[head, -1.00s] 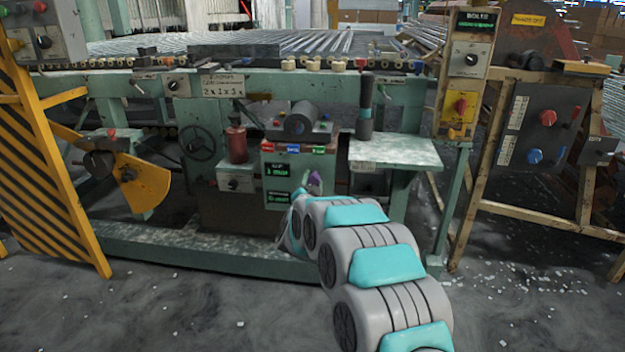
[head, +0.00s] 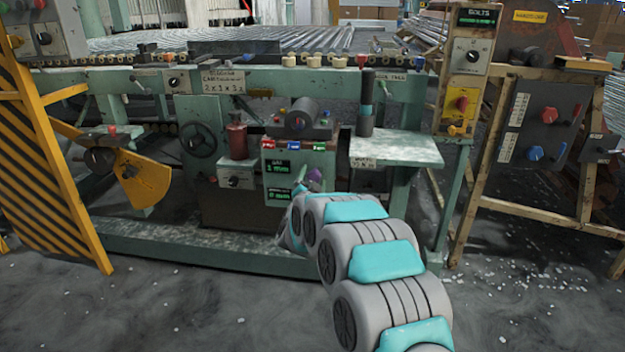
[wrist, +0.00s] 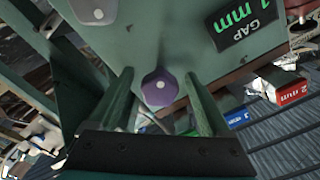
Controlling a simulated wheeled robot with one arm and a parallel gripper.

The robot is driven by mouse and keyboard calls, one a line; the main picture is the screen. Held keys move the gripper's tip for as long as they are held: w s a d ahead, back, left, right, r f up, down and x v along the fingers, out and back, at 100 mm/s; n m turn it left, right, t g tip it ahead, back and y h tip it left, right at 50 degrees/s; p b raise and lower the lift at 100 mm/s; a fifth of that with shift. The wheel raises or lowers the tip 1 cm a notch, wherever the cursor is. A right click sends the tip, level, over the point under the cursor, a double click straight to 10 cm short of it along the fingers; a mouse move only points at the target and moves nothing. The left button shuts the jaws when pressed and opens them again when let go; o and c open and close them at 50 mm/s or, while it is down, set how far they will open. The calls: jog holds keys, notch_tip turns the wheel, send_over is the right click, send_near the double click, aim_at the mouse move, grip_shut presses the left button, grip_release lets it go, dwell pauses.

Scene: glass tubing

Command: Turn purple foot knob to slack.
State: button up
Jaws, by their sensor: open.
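The purple knob (head: 315,176) is on the right side of the green control box on the machine's front. In the wrist view the purple knob (wrist: 160,88) is a faceted knob with a small light dot at its centre. My gripper (wrist: 159,76) is open, with one green finger to the left of the knob and one to the right. Gaps show between the knob and both fingers, so it is not gripped. In the head view my arm hides most of the gripper and the area below the knob.
The green control box (head: 279,160) carries a display (wrist: 244,22) reading "GAP 1 mm" and a second display below it. Red, blue and green labelled tabs line its top edge. A metal side shelf (head: 396,150) juts out to the right above my arm. A red bottle (head: 237,140) stands left.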

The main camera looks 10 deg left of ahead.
jog(key=s+b, duration=0.1)
jog(key=s, duration=0.6)
jog(key=shift+s+a, duration=0.15)
jog(key=shift+s, duration=0.25)
